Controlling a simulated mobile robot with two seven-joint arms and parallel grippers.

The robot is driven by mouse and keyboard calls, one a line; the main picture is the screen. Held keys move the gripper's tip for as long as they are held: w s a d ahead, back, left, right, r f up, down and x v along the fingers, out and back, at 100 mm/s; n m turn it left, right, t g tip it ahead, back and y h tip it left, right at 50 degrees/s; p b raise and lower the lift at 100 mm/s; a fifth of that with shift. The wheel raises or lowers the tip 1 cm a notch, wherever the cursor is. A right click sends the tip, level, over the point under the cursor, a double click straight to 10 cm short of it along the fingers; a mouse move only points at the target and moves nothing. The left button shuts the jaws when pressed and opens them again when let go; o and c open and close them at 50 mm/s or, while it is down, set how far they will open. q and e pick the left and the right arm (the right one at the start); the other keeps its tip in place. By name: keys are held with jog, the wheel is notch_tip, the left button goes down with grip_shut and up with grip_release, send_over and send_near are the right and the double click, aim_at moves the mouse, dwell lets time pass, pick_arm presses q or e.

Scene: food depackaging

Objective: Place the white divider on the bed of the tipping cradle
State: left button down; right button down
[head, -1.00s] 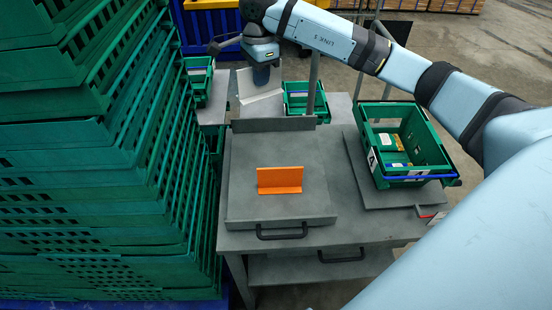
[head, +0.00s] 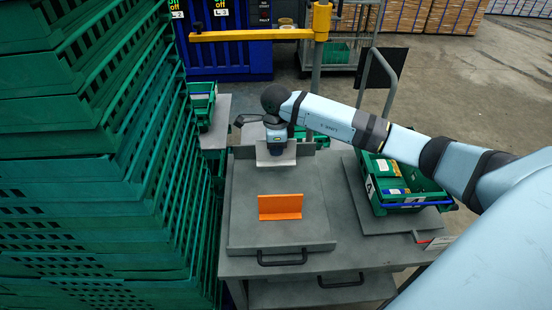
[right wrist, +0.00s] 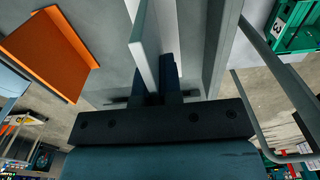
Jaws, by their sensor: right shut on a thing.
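The white divider (head: 270,157) is held by my right gripper (head: 277,143), which is shut on it. In the head view it is at the back of the grey tipping cradle's bed (head: 250,218), just in front of the cradle's rear wall (head: 243,152). I cannot tell whether its lower edge touches the bed. In the right wrist view, the white divider (right wrist: 146,45) stands edge-on between the fingers (right wrist: 158,82). The orange divider (head: 280,207) stands on the middle of the bed, nearer the front handle (head: 282,258). My left gripper is not in view.
A green crate (head: 402,208) with packages sits on a grey plate to the right. Tall stacks of green crates (head: 90,180) stand close on the left. A smaller green crate (head: 202,100) is behind left. The bed around the orange divider is clear.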

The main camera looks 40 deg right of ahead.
aim_at(276, 160)
jog(key=shift+f, duration=2.5)
jog(key=shift+f, duration=0.2)
jog(key=c, duration=1.3)
grip_release()
jog(key=shift+r, duration=0.15)
jog(key=shift+r, duration=0.25)
notch_tip(276, 160, up, 10)
jog(key=shift+r+b, duration=0.25)
jog(key=shift+b, duration=0.2)
jog(key=shift+r, duration=0.6)
